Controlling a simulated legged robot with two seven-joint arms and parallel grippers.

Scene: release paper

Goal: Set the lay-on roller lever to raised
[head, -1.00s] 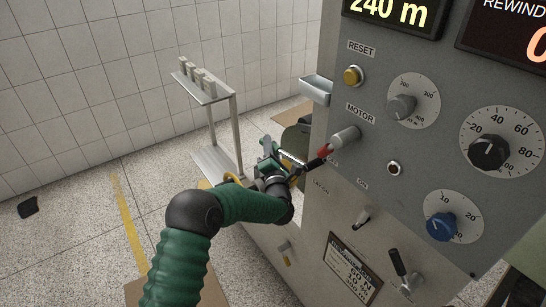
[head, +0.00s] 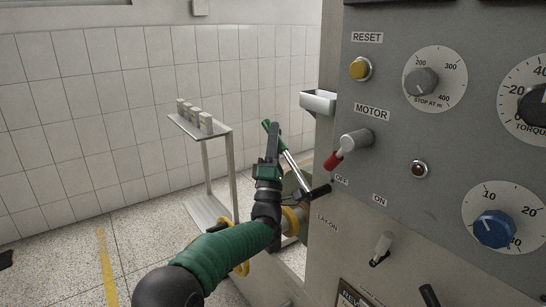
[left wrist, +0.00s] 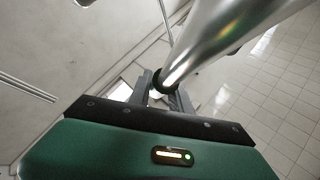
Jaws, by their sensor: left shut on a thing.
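The lay-on roller lever (head: 290,160) looks like a chrome rod with a green end, left of the panel's edge. It slants up and left from near a black stub (head: 320,191). My left gripper (head: 273,133) points up, its dark fingers overlapping the rod's upper part. In the left wrist view the lever's thick chrome rod (left wrist: 215,40) crosses from upper right to a dark collar between the fingers (left wrist: 167,92), which are shut on it. The fingers hide part of the grip. My right gripper is not in view. A "LAY-ON" label (head: 327,223) is on the panel.
A metal stand (head: 213,170) with small blocks is behind my gripper. Open floor lies at left.

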